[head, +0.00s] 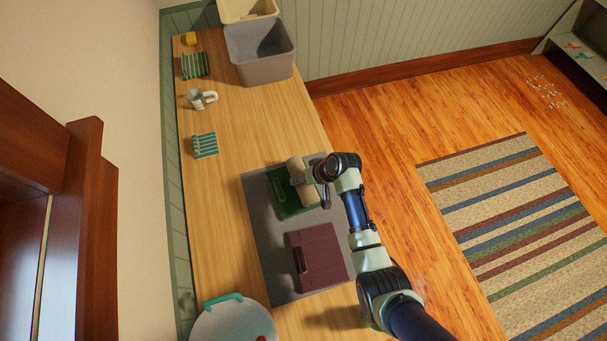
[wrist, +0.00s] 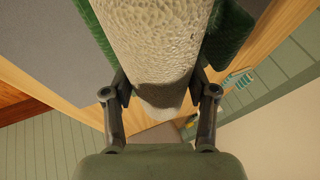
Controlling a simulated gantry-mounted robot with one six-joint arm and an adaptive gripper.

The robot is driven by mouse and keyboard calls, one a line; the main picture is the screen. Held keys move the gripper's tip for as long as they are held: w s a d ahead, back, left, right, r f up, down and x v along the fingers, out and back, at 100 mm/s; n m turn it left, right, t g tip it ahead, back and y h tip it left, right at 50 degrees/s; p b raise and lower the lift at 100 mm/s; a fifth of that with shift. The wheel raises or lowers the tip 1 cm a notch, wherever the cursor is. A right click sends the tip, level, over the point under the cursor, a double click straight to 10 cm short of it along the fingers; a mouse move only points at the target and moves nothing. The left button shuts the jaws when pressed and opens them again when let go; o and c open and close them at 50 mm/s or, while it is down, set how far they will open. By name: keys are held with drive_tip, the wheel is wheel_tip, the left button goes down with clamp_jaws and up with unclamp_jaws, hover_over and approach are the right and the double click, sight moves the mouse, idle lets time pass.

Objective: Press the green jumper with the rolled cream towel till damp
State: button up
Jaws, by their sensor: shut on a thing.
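The rolled cream towel (wrist: 155,40) is a pale textured roll held between the fingers of my gripper (wrist: 160,105) in the wrist view. In the head view the towel (head: 296,166) shows beside my gripper (head: 318,177), which partly covers it. The green jumper (head: 284,196) lies folded on the grey mat (head: 263,235), under the towel and gripper. In the wrist view the jumper (wrist: 229,32) shows on both sides of the towel. The towel is over the jumper; I cannot tell if they touch.
A folded maroon garment (head: 320,254) lies on the mat near the jumper. A round pale lidded container (head: 233,322) stands at the near end of the table. A mug (head: 200,99), teal striped item (head: 205,145) and grey bin (head: 262,62) stand farther along. Bare wood lies left of the mat.

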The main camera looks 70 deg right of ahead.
wheel_tip(320, 180, up, 7)
drive_tip(key=p, duration=0.7)
wheel_tip(320, 180, up, 5)
drive_tip(key=p, duration=0.4)
drive_tip(key=shift+p, duration=0.4)
